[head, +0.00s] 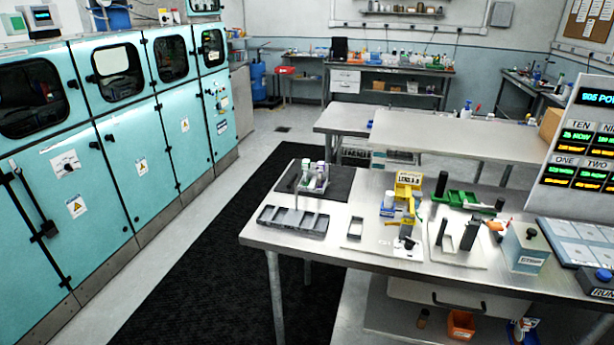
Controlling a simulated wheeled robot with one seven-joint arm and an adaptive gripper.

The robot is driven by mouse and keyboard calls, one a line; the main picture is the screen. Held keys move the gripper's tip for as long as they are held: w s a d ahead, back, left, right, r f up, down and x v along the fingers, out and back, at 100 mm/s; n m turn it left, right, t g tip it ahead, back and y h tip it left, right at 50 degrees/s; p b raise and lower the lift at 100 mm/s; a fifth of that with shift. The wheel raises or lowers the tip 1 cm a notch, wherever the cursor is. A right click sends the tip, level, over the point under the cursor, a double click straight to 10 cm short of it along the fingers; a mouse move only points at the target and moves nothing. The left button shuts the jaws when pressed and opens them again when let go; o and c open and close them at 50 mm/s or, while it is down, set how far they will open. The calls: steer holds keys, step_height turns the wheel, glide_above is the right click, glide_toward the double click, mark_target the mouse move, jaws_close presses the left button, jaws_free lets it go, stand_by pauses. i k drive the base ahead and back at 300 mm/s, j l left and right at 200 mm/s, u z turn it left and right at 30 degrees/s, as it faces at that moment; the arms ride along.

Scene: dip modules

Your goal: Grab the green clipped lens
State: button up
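I cannot make out a lens with a green clip for certain. A yellow bin (409,179) with a label that seems to read "LENS A-B" stands near the middle of the steel table (330,250). A green holder (456,197) with dark parts lies to the right of the bin. A small grey rack (313,187) on a dark mat (341,184) holds several small upright items with pale green and purple parts; they are too small to identify. My gripper is not in view.
A grey compartment tray (293,221) lies at the table's left front. A blue and yellow fixture (407,218), a black upright (470,234) on a white plate and a grey-green box (524,247) crowd the middle and right. A display panel (583,150) stands at the far right.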

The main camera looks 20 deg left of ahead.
mark_target(306, 164)
steer(key=i+j, duration=0.2)
steer(key=j, duration=0.3)
steer(key=i+j, duration=0.2)
steer(key=j, duration=0.3)
steer(key=i+j, duration=0.2)
steer(key=j, duration=0.35)
steer(key=i+j, duration=0.2)
steer(key=j, duration=0.3)
steer(key=i+j+z, duration=0.1)
steer(key=j, duration=0.4)
steer(key=i+j, duration=0.25)
steer(key=j, duration=0.25)
steer(key=i+j, duration=0.2)
steer(key=j, duration=0.35)
steer(key=i+j, duration=0.15)
steer(key=j, duration=0.35)
